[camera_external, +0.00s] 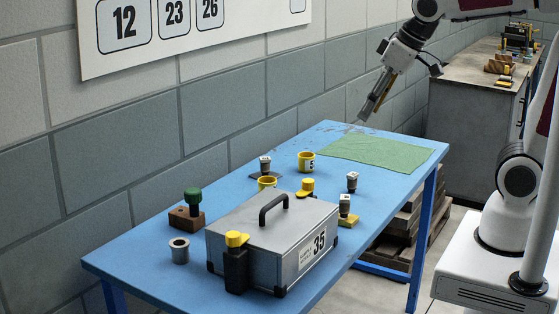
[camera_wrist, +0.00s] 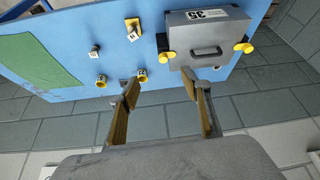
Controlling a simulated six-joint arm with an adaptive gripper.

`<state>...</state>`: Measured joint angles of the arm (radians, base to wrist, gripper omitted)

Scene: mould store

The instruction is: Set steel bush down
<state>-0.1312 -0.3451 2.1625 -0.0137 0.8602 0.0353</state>
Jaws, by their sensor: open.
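The steel bush (camera_external: 180,250) is a short grey hollow cylinder. It stands upright on the blue table (camera_external: 130,262) near the left end, beside the large grey case in the external view. My gripper (camera_external: 365,112) is above the far end of the table, well away from the bush. In the wrist view my gripper (camera_wrist: 160,91) shows two spread fingers with nothing between them.
The grey case (camera_external: 270,230) marked 35 takes up much of the near table. A wooden block with a green knob (camera_external: 193,196) stands behind the bush. Yellow rings (camera_external: 306,161) and small fittings (camera_external: 352,181) stand mid-table. A green cloth (camera_external: 375,152) lies flat at the far end.

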